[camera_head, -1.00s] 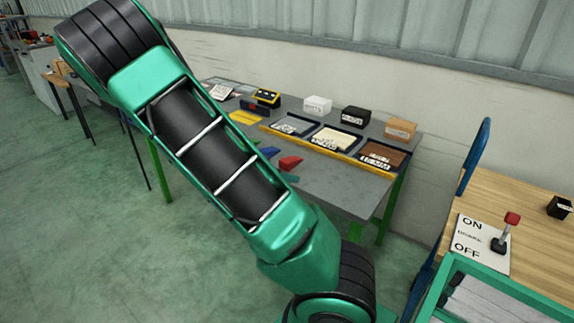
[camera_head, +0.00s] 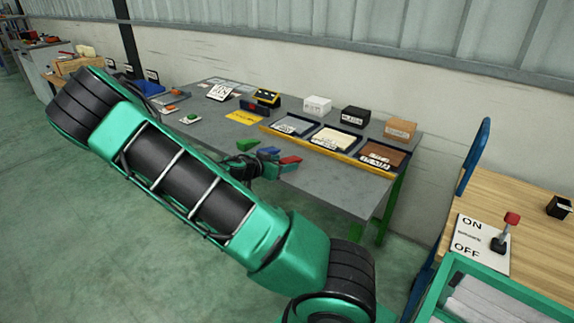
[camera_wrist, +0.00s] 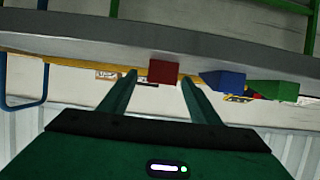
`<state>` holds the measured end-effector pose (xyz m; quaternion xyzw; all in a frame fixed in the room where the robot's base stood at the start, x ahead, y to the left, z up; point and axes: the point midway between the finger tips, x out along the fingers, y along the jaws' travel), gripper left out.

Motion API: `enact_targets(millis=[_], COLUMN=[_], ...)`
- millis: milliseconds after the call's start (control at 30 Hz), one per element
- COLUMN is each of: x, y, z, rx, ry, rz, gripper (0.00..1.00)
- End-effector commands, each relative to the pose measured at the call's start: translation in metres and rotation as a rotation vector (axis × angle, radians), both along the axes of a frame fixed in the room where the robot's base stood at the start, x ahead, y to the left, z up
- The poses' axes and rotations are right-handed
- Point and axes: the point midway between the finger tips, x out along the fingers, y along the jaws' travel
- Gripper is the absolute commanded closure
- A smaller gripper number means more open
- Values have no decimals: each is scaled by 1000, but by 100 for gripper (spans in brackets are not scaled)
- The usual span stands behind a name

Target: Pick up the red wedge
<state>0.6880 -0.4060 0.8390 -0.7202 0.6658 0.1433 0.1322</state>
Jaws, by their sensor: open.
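The red wedge (camera_head: 290,160) lies near the front edge of the grey table (camera_head: 335,185). In the wrist view the red wedge (camera_wrist: 163,70) appears between the two fingertips. My gripper (camera_head: 284,166) is at the table's front edge, just left of the red wedge in the head view. In the wrist view my gripper (camera_wrist: 159,79) is open, with a finger to either side of the wedge and no clear contact. The blue wedge (camera_head: 268,151) and green wedge (camera_head: 247,145) lie left of the red one, partly close behind my gripper.
Trays with labels, such as the brown one (camera_head: 383,155), and small boxes, such as the white box (camera_head: 317,105), stand along the back of the table. A yellow strip (camera_head: 330,151) borders the trays. A wooden bench with a red-knobbed lever (camera_head: 505,232) stands at right.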

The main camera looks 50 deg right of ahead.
Motion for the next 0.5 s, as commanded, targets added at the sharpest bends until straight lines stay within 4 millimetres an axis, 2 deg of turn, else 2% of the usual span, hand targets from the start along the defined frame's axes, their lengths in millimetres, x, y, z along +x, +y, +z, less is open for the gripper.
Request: enact_targets(millis=[300,500], x=[6,7], y=[-39,-45], z=[-11,-13], rx=[-1,0], ry=[1,0], rz=[-2,0], gripper=[43,43])
